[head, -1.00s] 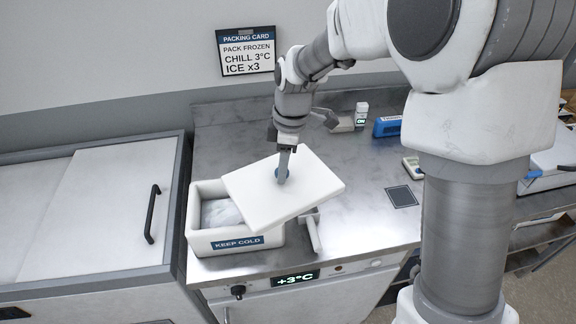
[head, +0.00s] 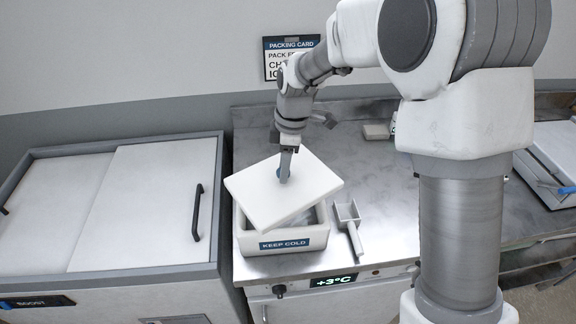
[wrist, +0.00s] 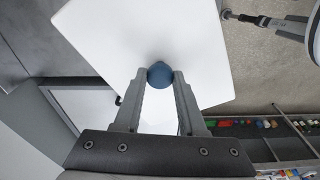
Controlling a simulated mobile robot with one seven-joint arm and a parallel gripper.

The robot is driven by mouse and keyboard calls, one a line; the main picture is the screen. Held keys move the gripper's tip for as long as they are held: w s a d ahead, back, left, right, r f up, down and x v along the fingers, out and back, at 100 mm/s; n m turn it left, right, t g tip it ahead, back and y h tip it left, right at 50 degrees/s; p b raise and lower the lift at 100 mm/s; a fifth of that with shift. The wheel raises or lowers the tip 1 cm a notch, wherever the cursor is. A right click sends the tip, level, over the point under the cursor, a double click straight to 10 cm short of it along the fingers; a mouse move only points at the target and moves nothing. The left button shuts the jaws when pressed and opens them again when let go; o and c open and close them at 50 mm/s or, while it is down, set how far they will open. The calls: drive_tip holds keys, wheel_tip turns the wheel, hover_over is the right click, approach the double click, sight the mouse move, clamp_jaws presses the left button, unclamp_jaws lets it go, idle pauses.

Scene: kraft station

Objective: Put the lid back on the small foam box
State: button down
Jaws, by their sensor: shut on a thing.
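The white lid (head: 262,195) is held by its blue knob by my gripper (head: 285,178). In the wrist view the fingers (wrist: 159,85) are shut on the blue knob (wrist: 160,75), with the white lid (wrist: 110,35) beyond. The small foam box (head: 250,244) labelled KEEP COLD stands on the steel counter. The lid is above the box, tilted and turned relative to the rim, covering much of the opening. Part of the box's inside shows at the right. Whether the lid touches the rim is hard to tell.
A metal scoop (head: 350,222) lies on the counter just right of the box. A white chest with a sliding cover (head: 140,205) and black handle stands at the left. The counter (head: 385,190) is bare to the right of the scoop. A packing card (head: 290,45) hangs on the wall.

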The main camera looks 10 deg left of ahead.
sight(281, 186)
drive_tip(key=shift+a, duration=0.35)
drive_tip(key=shift+f+b, duration=2.1)
drive_tip(key=shift+f, duration=1.05)
drive_tip(key=shift+f+b, duration=0.2)
drive_tip(key=shift+b, duration=0.2)
unclamp_jaws()
idle(0.4)
drive_tip(key=shift+r, duration=0.15)
drive_tip(key=shift+r+p, duration=2.35)
drive_tip(key=shift+r, duration=1.05)
